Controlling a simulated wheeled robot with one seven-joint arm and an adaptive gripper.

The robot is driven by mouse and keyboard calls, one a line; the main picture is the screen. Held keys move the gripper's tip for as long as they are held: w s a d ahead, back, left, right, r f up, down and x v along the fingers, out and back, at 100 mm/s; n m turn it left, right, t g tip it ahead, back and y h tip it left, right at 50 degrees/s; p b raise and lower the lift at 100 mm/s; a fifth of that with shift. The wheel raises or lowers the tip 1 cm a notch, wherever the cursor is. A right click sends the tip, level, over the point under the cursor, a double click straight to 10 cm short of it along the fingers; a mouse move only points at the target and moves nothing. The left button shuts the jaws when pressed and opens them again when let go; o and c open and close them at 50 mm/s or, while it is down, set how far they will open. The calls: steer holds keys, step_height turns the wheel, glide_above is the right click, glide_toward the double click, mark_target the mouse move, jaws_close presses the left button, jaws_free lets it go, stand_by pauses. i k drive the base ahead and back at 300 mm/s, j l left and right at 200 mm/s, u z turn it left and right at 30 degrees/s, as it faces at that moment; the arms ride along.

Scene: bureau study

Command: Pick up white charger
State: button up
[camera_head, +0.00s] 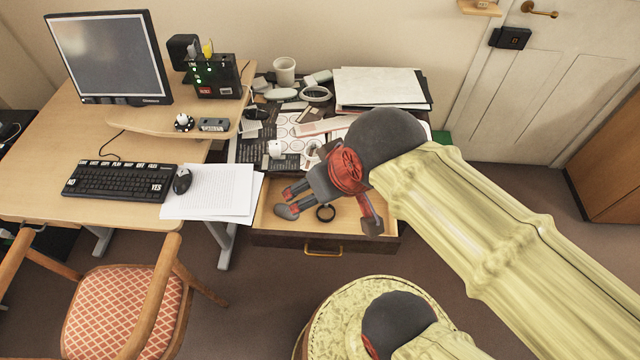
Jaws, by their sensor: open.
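A small white block (275,148), which looks like the white charger, sits among the clutter on the cabinet top, just behind the open drawer. It is small in the picture and its details are hard to make out. My gripper (328,211) is in front of it and to its right, over the open drawer. Its dark grey and red fingers are spread apart, with nothing held between them. My arm reaches in from the right and hides part of the cabinet top and the drawer's right side.
The open drawer (270,222) holds a dark ring (325,212). A white mug (284,70), a white roll (316,94) and a paper stack (380,86) crowd the cabinet's back. The desk at left bears a monitor (108,55), keyboard (118,181), mouse (182,181) and papers (210,190).

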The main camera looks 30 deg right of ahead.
mark_target(275, 146)
steer(key=i+j, duration=0.15)
steer(key=j, duration=0.25)
steer(key=i+j, duration=0.15)
steer(key=j, duration=0.25)
steer(key=i+j, duration=0.15)
steer(key=j, duration=0.25)
steer(key=i+j+z, duration=0.1)
steer(key=j, duration=0.3)
